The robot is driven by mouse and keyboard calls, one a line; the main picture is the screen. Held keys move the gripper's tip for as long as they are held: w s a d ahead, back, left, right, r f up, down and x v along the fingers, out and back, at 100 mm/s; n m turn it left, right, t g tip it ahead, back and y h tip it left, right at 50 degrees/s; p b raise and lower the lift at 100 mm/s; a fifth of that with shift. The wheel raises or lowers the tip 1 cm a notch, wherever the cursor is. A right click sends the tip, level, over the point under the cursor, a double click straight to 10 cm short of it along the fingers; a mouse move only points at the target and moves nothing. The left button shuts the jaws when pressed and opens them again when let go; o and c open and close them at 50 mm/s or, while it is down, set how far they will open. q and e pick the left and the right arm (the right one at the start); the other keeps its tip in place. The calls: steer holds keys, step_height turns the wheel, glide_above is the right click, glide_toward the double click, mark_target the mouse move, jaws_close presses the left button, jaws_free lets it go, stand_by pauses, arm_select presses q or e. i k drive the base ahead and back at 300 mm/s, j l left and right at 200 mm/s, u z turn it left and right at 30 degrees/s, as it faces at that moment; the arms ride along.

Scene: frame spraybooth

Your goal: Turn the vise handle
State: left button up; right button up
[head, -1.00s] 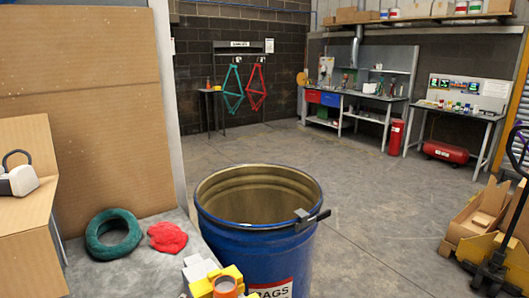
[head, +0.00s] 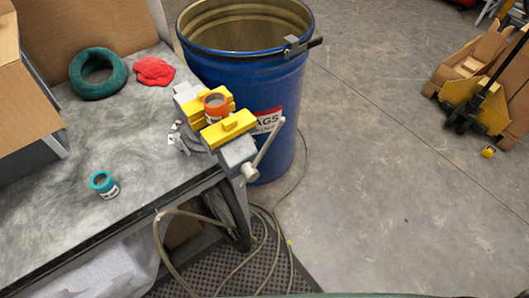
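The vise (head: 240,153) is grey with yellow jaw covers (head: 229,130) and sits at the right front corner of the grey workbench. Its handle (head: 266,148) is a light grey bar at the front of the vise, slanting from lower left to upper right. An orange-rimmed cup or roll (head: 215,105) stands between the yellow jaws; I cannot tell if it is clamped. Neither of my grippers is in the head view.
A blue drum (head: 240,68) labelled "...AGS" stands right behind the vise. The bench (head: 130,150) holds a green ring (head: 98,72), a red cloth (head: 153,71) and a teal-topped jar (head: 104,184). Hoses (head: 262,235) lie on the floor below.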

mark_target(249, 170)
steer(key=u, duration=0.35)
steer(key=l+u, duration=0.55)
steer(key=u, duration=0.25)
steer(key=k+l+u, duration=0.15)
steer(key=u, duration=0.3)
